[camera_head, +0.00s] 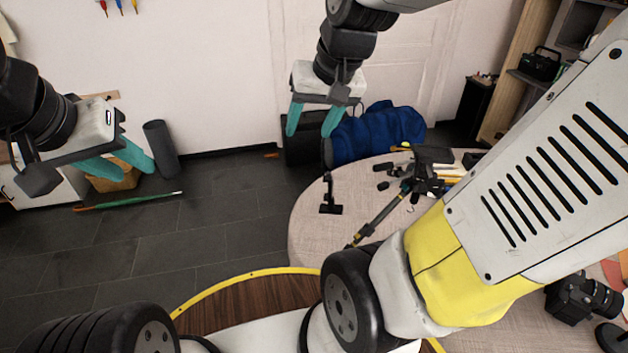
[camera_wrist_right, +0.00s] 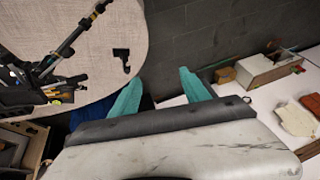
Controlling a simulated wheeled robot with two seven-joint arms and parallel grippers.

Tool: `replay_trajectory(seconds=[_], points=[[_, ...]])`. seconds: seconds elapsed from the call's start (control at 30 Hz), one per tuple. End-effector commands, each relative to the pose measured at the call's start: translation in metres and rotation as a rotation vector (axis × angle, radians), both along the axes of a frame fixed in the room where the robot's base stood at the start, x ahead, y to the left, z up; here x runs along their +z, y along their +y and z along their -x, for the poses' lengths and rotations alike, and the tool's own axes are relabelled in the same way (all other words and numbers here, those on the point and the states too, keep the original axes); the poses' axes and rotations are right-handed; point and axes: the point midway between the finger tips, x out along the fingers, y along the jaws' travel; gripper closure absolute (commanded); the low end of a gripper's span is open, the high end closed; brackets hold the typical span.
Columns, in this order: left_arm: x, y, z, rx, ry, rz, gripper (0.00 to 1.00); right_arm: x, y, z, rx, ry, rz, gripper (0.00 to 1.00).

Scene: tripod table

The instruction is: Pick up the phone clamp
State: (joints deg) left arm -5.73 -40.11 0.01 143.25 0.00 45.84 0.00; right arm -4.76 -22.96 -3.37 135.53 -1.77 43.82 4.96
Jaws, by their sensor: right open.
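The phone clamp (camera_head: 329,198) is a small black piece standing near the left edge of the round wooden table (camera_head: 303,232). In the right wrist view the phone clamp (camera_wrist_right: 122,58) is near the table's rim, up and left of the fingers. My right gripper (camera_head: 311,134) has teal fingers spread apart with nothing between them. In the head view it appears above and beyond the clamp, apart from it. Its fingers also show in the right wrist view (camera_wrist_right: 160,84). My left gripper (camera_head: 136,176) hangs at the left over the floor, its teal fingers apart and empty.
A black tripod (camera_head: 425,170) lies on the table right of the clamp, with small parts around it. A blue bag (camera_head: 375,135) is behind the table. A camera (camera_head: 580,298) stands at the right. Dark tiled floor (camera_head: 235,200) is open left of the table.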

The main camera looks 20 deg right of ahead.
Motion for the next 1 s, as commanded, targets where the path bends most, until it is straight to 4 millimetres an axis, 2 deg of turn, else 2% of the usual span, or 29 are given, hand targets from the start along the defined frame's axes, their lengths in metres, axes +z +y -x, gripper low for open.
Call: replay_trajectory(seconds=[0.17, 0.27, 0.47, 0.6, 0.8, 0.9, 1.0], points=[[0.000, 0.000, 0.000, 0.000, 0.000, 0.000, 0.64, -0.021, -0.010, -0.031, -0.054, 0.072, -0.001, 0.46], [0.000, 0.000, 0.000, 0.000, 0.000, 0.000, 0.64, -0.042, -0.019, -0.055, -0.098, 0.129, 0.003, 0.46], [0.000, 0.000, 0.000, 0.000, 0.000, 0.000, 0.64, -0.097, -0.041, -0.100, -0.196, 0.243, 0.027, 0.46], [0.000, 0.000, 0.000, 0.000, 0.000, 0.000, 0.64, -0.145, -0.058, -0.125, -0.257, 0.318, 0.056, 0.46], [0.000, 0.000, 0.000, 0.000, 0.000, 0.000, 0.64, -0.210, -0.080, -0.146, -0.332, 0.408, 0.103, 0.46], [0.000, 0.000, 0.000, 0.000, 0.000, 0.000, 0.64, -0.232, -0.088, -0.151, -0.355, 0.434, 0.122, 0.46], [0.000, 0.000, 0.000, 0.000, 0.000, 0.000, 0.64, -0.245, -0.093, -0.153, -0.367, 0.448, 0.133, 0.46]])
